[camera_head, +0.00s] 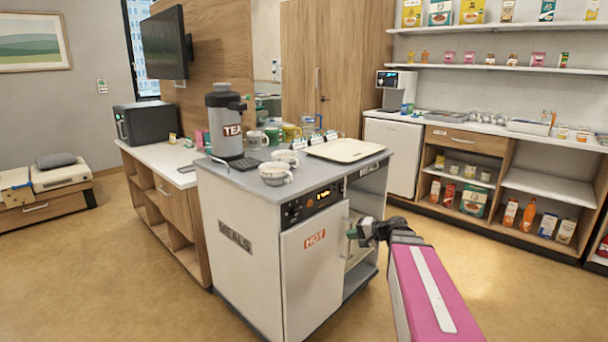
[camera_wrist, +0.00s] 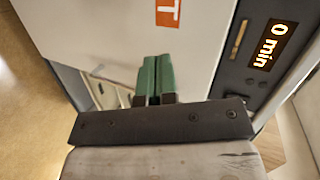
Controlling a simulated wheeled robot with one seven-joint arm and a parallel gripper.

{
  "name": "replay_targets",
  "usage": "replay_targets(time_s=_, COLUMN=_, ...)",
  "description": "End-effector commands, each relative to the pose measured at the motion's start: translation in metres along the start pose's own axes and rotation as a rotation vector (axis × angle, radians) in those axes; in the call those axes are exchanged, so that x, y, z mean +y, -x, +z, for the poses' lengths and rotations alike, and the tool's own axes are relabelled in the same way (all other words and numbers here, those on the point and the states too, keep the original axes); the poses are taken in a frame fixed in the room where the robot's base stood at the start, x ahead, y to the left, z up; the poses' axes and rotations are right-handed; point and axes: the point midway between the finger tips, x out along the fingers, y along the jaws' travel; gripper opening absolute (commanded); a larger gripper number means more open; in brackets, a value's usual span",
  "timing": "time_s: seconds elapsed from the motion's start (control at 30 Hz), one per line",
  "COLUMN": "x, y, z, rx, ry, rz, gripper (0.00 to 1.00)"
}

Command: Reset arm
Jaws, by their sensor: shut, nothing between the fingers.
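My gripper (camera_head: 352,233) is at the end of my pink arm, just right of the meal cart's hot compartment door (camera_head: 312,270). In the wrist view its two green fingertips (camera_wrist: 155,77) are together, with nothing between them. They are close to the white door's edge; I cannot tell whether they touch it. The door carries a red "HOT" label (camera_head: 314,238) and stands partly open. The cart's dark control panel (camera_head: 312,205) is above the door, and its display reads "0 min" in the wrist view (camera_wrist: 270,45).
The cart's grey top (camera_head: 235,178) holds a tea dispenser (camera_head: 226,120), cups (camera_head: 276,174) and a cream tray (camera_head: 345,150). A wooden counter (camera_head: 165,200) stands left of the cart. Stocked shelves (camera_head: 545,185) line the right wall. The floor (camera_head: 530,290) at the front right is clear.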

Motion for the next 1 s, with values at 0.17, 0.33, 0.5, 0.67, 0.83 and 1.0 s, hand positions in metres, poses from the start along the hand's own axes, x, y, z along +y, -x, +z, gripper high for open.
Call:
replay_targets(time_s=0.17, x=0.052, y=-0.021, z=0.061, rx=-0.130, ry=0.088, rz=0.305, gripper=0.00)
replay_targets(time_s=0.33, x=0.098, y=-0.021, z=0.106, rx=-0.235, ry=0.191, rz=0.599, gripper=0.00)
replay_targets(time_s=0.5, x=0.133, y=-0.007, z=0.137, rx=-0.314, ry=0.301, rz=0.868, gripper=0.00)
replay_targets(time_s=0.67, x=0.150, y=0.006, z=0.149, rx=-0.352, ry=0.378, rz=1.033, gripper=0.00)
replay_targets(time_s=0.83, x=0.155, y=0.012, z=0.152, rx=-0.363, ry=0.409, rz=1.100, gripper=0.00)
replay_targets(time_s=1.0, x=0.156, y=0.013, z=0.151, rx=-0.364, ry=0.411, rz=1.103, gripper=0.00)
